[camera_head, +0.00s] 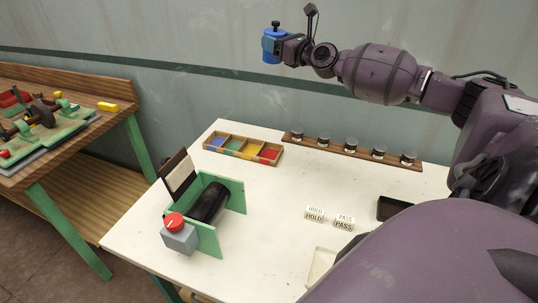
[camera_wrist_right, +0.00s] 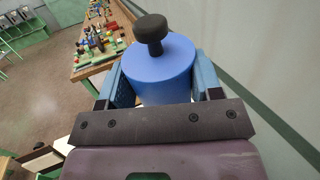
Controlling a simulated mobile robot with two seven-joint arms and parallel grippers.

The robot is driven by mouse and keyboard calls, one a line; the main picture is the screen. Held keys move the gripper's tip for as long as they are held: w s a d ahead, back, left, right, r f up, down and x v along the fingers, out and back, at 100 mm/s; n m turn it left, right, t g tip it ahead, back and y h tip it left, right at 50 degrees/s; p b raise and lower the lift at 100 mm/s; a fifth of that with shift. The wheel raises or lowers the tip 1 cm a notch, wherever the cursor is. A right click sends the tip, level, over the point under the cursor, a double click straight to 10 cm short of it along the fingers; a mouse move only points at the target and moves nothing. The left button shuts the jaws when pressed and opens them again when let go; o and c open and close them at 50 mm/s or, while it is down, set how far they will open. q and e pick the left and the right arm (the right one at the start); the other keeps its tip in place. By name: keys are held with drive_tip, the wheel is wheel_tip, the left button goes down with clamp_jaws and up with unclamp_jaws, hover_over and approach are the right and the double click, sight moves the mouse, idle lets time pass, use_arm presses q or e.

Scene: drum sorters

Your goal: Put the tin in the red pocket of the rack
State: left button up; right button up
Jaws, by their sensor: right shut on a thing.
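The blue tin (camera_head: 271,48), a cylinder with a black knob on top, is held high in front of the wall. My right gripper (camera_head: 282,46) is shut on it, and it is roughly upright. In the right wrist view the tin (camera_wrist_right: 158,75) sits between the two blue finger pads (camera_wrist_right: 160,88). The rack (camera_head: 241,157) is a low wooden tray on the white table, well below the tin. Its pockets are blue, green, yellow and red. The red pocket (camera_head: 270,154) is at the right end and looks empty. My left gripper is not in view.
A wooden strip (camera_head: 350,150) with several small metal-lidded jars stands behind the rack's right side. A green drum device (camera_head: 208,205) with a red knob is in front. HOLD (camera_head: 314,213) and PASS (camera_head: 344,221) blocks lie at the table's middle. A cluttered bench is at left.

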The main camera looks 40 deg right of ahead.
sight(275, 62)
drive_tip(key=f+b, duration=0.1)
drive_tip(key=f, duration=0.1)
drive_tip(key=f+b, duration=0.2)
drive_tip(key=f, duration=0.1)
drive_tip(key=shift+a+f, duration=0.3)
drive_tip(key=shift+f, duration=0.05)
drive_tip(key=shift+g, duration=0.6)
drive_tip(key=f+b, duration=0.5)
drive_tip(key=f, duration=0.5)
drive_tip(key=w+f+b, duration=0.1)
drive_tip(key=f+b, duration=0.4)
drive_tip(key=f, duration=0.4)
drive_tip(key=f+b, duration=0.5)
drive_tip(key=f, duration=0.5)
drive_tip(key=shift+w+d+f, duration=0.1)
drive_tip(key=shift+w+f, duration=0.15)
drive_tip(key=shift+f, duration=0.3)
drive_tip(key=shift+r, duration=0.15)
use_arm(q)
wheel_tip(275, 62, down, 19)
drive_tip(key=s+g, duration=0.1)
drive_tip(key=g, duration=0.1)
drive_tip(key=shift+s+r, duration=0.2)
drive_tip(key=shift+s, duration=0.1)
use_arm(e)
drive_tip(key=o, duration=1.2)
drive_tip(key=shift+c, duration=0.2)
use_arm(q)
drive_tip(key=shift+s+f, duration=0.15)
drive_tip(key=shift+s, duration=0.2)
